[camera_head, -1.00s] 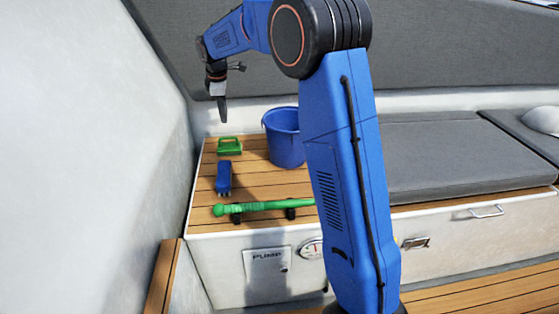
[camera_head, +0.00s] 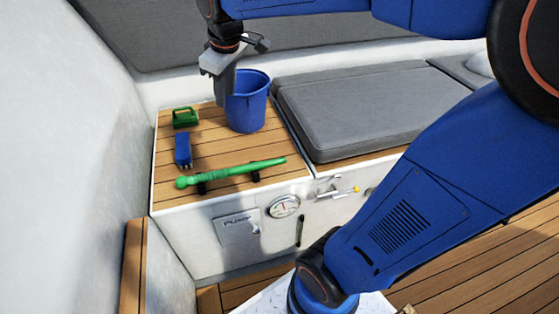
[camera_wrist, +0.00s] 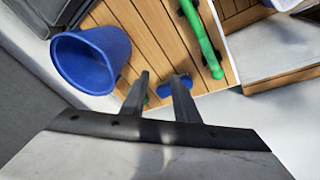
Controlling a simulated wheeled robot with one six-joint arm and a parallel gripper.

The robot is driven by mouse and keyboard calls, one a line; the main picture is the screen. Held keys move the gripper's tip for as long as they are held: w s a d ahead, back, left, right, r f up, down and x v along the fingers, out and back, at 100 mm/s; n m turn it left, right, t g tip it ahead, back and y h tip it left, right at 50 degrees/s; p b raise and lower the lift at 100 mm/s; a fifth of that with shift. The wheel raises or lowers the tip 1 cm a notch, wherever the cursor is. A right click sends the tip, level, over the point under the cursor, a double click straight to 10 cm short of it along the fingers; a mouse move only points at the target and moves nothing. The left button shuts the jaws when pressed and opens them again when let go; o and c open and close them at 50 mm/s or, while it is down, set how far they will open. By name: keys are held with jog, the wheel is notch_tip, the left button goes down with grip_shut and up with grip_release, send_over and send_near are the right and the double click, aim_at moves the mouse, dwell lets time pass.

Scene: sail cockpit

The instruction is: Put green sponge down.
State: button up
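A green block-shaped item (camera_head: 185,117) with a handle-like top sits on the slatted wooden bench top (camera_head: 222,151), at its left. It may be the green sponge; I cannot tell for sure. A green sliver (camera_wrist: 147,103) shows beside a finger in the wrist view. My gripper (camera_head: 222,92) hangs over the bench, overlapping the bucket's left edge in the head view. In the wrist view my gripper (camera_wrist: 162,76) has its two fingers apart, and I see nothing held between them.
A blue bucket (camera_head: 247,108) stands at the back, also in the wrist view (camera_wrist: 88,60). A blue brush-like item (camera_head: 183,149) and a long green handle-shaped piece on dark mounts (camera_head: 232,173) lie in front. A grey cushion (camera_head: 350,105) is right. Bare planks lie between.

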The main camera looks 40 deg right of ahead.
jog(key=s+f+m, duration=0.3)
jog(key=s+f, duration=0.1)
jog(key=s, duration=0.7)
jog(key=s+d+f+m+t, duration=0.1)
jog(key=s+f+m, duration=0.2)
jog(key=s, duration=0.8)
jog(key=shift+s+d+f, duration=0.15)
jog(key=shift+d+f, duration=0.15)
jog(key=shift+f, duration=0.55)
jog(key=shift+o, duration=0.5)
